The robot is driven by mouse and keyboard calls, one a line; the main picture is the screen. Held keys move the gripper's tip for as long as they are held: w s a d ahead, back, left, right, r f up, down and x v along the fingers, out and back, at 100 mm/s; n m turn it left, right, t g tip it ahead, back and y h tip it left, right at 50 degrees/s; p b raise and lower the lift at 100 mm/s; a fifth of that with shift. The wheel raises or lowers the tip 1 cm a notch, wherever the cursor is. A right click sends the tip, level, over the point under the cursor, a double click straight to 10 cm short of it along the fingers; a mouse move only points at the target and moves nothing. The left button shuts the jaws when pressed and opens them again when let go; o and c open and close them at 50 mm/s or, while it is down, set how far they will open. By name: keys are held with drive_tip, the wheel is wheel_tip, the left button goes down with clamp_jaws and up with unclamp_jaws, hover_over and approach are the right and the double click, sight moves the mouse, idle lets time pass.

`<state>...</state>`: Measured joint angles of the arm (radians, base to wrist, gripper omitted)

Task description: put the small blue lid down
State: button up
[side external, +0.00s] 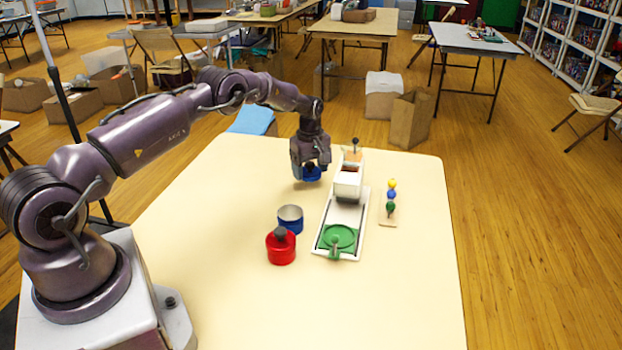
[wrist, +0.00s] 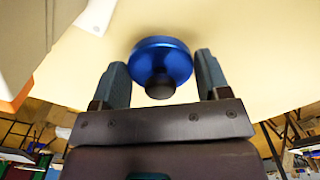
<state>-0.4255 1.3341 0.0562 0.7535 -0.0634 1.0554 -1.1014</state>
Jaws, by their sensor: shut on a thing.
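The small blue lid (wrist: 161,60) is round with a dark knob. In the wrist view it is between the two fingers of my gripper (wrist: 162,78), knob towards the palm. In the side view my gripper (side external: 311,170) points down over the far part of the table, shut on the blue lid (side external: 312,177). The lid is low over the tabletop; I cannot tell whether it touches. A blue canister (side external: 290,222) with an open top and silvery rim stands nearer the camera, apart from the lid.
A red canister (side external: 281,253) with a dark knob on top stands in front of the blue one. A long white device (side external: 348,213) with a green disc lies to the right, close to my gripper. A stand with coloured balls (side external: 391,196) is further right. The table's left is clear.

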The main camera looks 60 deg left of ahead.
sight(311, 171)
drive_tip(key=shift+w+a+f, duration=0.1)
drive_tip(key=shift+w+f, duration=0.1)
drive_tip(key=shift+f, duration=1.6)
drive_tip(key=shift+f, duration=0.1)
drive_tip(key=o, duration=0.9)
